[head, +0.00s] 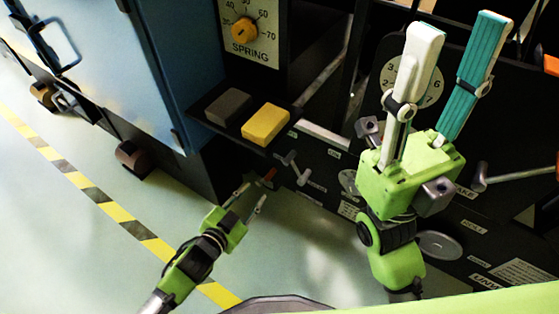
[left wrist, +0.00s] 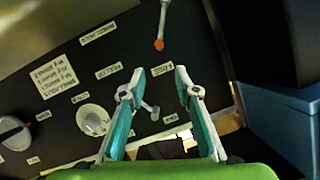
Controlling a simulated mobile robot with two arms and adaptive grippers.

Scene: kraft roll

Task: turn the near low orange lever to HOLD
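The low orange-tipped lever (head: 268,176) is on the dark panel at the lower middle of the head view, just beyond my left gripper. In the left wrist view, a lever with a grey shaft and orange tip (left wrist: 159,45) shows above and beyond the fingertips, untouched. My left gripper (head: 250,196) is open and empty; in the left wrist view its fingers (left wrist: 157,75) stand apart. My right gripper (head: 458,45) is open and empty, raised in front of the panel, its fingers pointing up. I cannot make out a HOLD label.
A grey lever (head: 292,167) stands close to the left gripper. Yellow (head: 265,124) and dark (head: 228,106) pedals jut out above it.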

